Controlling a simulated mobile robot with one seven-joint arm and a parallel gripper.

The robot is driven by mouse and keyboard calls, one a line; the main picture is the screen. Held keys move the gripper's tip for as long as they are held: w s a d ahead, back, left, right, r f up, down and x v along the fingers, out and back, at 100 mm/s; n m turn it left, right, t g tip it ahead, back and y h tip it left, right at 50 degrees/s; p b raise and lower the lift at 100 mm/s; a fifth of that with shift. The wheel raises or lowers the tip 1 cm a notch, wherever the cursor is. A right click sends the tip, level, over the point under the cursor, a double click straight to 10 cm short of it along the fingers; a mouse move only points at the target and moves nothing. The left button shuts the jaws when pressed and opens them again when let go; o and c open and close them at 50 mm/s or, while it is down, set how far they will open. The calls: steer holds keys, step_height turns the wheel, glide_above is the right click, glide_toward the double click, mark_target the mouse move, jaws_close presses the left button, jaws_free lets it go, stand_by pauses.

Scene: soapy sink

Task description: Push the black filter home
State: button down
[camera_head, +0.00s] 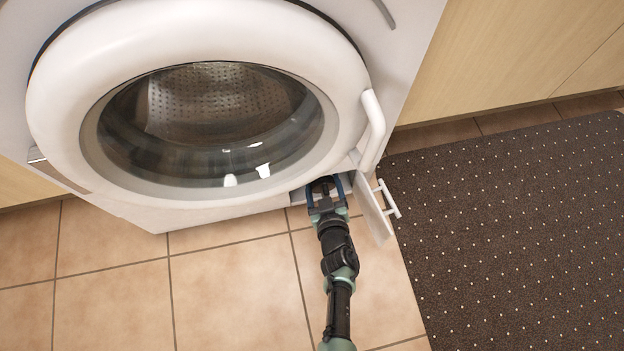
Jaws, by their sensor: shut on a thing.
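My gripper (326,188) is at the small opening low on the front of the washing machine (110,190), below the right side of the round door. It is shut on the black filter (322,184), which shows only as a small dark part between the fingers. The fingers and wrist hide most of the filter, and I cannot tell how deep it sits. The small white flap (375,208) of the opening stands open to the right of my gripper.
The round door (60,110) is shut above, with its white handle (374,125) close to the opening. A dark dotted mat (510,220) lies to the right. Tiled floor (230,290) is clear to the left. Wooden cabinets (510,60) stand at the back right.

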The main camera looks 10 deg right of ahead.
steer(key=shift+w+f, duration=0.1)
steer(key=shift+w, duration=0.35)
jaws_free()
steer(key=shift+s, duration=0.1)
steer(key=d+p+v, duration=0.1)
steer(key=p+v, duration=0.7)
steer(key=v, duration=0.5)
steer(key=shift+a, duration=0.4)
